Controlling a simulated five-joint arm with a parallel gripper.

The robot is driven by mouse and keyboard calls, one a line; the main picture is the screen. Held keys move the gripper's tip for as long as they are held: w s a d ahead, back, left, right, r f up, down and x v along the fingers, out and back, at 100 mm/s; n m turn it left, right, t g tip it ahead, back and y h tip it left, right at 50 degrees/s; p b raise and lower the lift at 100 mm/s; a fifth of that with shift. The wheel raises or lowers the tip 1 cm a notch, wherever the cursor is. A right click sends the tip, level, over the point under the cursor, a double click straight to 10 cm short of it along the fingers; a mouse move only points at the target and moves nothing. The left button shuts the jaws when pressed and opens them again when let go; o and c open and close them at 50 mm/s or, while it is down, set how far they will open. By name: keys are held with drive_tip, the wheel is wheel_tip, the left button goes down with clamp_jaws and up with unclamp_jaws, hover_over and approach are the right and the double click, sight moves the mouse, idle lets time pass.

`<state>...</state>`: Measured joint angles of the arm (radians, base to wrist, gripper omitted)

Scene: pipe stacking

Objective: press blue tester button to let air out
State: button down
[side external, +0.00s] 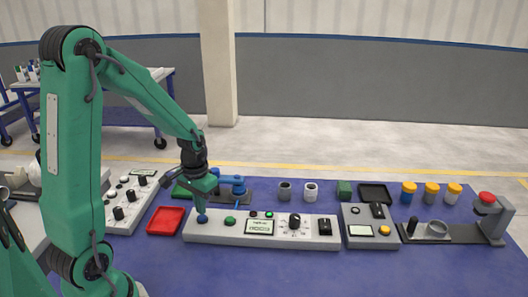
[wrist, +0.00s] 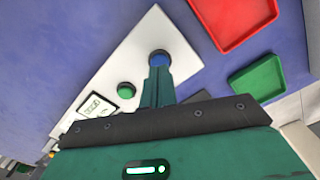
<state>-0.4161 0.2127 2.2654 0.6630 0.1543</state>
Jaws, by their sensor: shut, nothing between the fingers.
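The blue button (side external: 202,218) sits at the left end of the long white tester panel (side external: 258,241). In the wrist view the blue button (wrist: 159,58) shows just beyond my fingertips, partly covered by them. My gripper (side external: 201,208) is shut and empty, pointing down with its tips at the blue button. In the wrist view its shut fingers (wrist: 158,72) overlap the button's near edge; I cannot tell whether the button is pressed down. A green button (side external: 230,221) is beside it, also seen in the wrist view (wrist: 126,90). The panel has a display (side external: 260,227) and a black knob (side external: 295,221).
A red tray (side external: 166,220) lies left of the panel, and a green tray (wrist: 257,79) shows in the wrist view. A blue fixture (side external: 238,186) stands close behind my gripper. A grey box with a yellow button (side external: 384,230) stands right of the panel.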

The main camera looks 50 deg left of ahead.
sight(203, 218)
drive_tip(key=shift+f, duration=1)
idle(0.9)
drive_tip(key=shift+r, duration=3.5)
drive_tip(key=s+d+r+m+t, duration=0.3)
drive_tip(key=s+d+r+t, duration=0.2)
drive_tip(key=d+r, duration=0.8)
drive_tip(key=s, duration=0.3)
drive_tip(key=shift+d+r+t, duration=0.2)
drive_tip(key=shift+t, duration=0.1)
